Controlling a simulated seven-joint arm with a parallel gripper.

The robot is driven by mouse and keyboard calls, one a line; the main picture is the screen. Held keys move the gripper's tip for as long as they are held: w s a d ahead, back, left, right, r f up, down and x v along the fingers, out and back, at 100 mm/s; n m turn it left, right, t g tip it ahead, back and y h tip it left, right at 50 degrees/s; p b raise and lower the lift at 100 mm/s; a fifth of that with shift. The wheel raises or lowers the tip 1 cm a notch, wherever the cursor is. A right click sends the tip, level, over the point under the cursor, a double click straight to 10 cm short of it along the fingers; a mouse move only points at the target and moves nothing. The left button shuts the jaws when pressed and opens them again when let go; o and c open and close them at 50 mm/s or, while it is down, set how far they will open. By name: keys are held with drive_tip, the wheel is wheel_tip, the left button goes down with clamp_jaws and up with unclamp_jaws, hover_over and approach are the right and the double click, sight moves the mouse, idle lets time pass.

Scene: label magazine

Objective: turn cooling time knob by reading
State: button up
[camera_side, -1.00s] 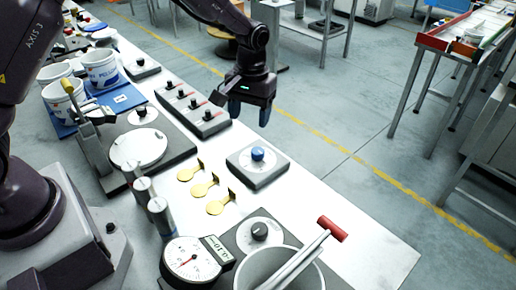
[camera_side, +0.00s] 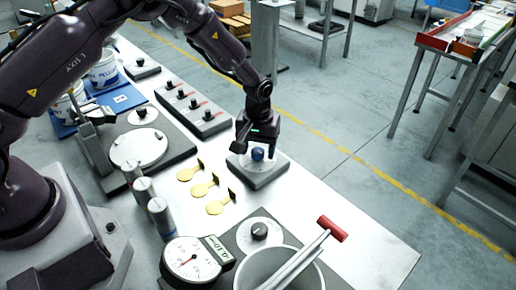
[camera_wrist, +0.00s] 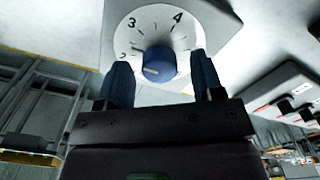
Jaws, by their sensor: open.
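A blue knob (camera_side: 257,154) sits on a grey box with a white dial (camera_side: 272,163), near the far edge of the white table. In the wrist view the knob (camera_wrist: 159,64) stands in front of the white dial (camera_wrist: 150,24), which shows the numbers 2, 3 and 4. A light pointer mark on the knob faces the lower left. My gripper (camera_side: 259,150) is open over the box, with one blue finger on each side of the knob. In the wrist view my gripper (camera_wrist: 162,84) has its fingers apart around the knob; I cannot tell whether they touch it.
Brass tags (camera_side: 203,189) lie left of the box. A round gauge (camera_side: 191,259) with a small display (camera_side: 217,250), a black-knob dial (camera_side: 259,231) and a metal pot (camera_side: 250,268) stand in front. A strip of black knobs (camera_side: 193,109) lies behind. The table right of the box is bare.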

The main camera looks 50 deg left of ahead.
drive_tip(key=shift+f, duration=0.3)
drive_tip(key=c, duration=0.9)
drive_tip(key=shift+m, duration=2.9)
